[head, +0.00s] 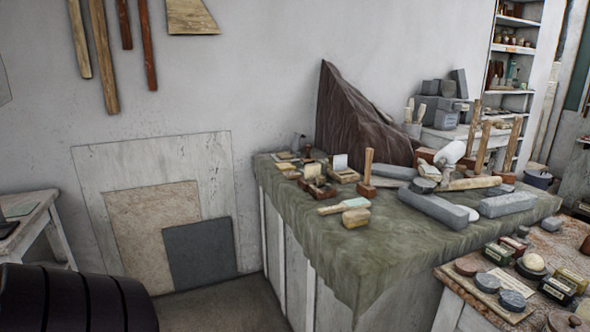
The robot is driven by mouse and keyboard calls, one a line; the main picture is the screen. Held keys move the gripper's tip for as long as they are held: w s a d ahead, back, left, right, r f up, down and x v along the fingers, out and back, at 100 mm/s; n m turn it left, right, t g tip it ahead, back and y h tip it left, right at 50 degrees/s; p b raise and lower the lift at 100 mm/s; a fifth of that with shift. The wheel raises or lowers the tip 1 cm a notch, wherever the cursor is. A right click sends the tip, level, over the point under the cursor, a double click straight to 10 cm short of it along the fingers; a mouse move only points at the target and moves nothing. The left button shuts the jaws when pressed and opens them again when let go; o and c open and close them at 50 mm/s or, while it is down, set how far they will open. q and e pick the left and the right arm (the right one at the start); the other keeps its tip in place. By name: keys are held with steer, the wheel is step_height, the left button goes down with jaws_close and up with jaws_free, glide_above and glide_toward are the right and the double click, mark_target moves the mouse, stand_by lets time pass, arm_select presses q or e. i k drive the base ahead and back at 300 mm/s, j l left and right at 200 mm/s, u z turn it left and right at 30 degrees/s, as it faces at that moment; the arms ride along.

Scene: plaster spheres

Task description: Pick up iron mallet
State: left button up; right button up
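I cannot tell for sure which object is the iron mallet. A mallet-like tool (367,178) stands upright on the green cloth of the table (385,262), with a pale wooden handle up and a reddish-brown block head down. Farther right, two more wooden handles (483,145) (513,145) stick up among stone pieces, their heads partly hidden. A light-handled tool (344,206) lies flat near the front of the table, its end by a small tan block. Neither of my grippers shows in the head view.
Grey stone bars (433,208) and a white cylinder (450,153) crowd the table's right side. Small blocks (318,188) sit at its left. A second table (450,282) with boxes stands front right. A dark banded rounded shape (78,300) fills the lower left. The cloth's front is clear.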

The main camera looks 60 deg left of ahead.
mark_target(364, 188)
steer(key=u, duration=1.6)
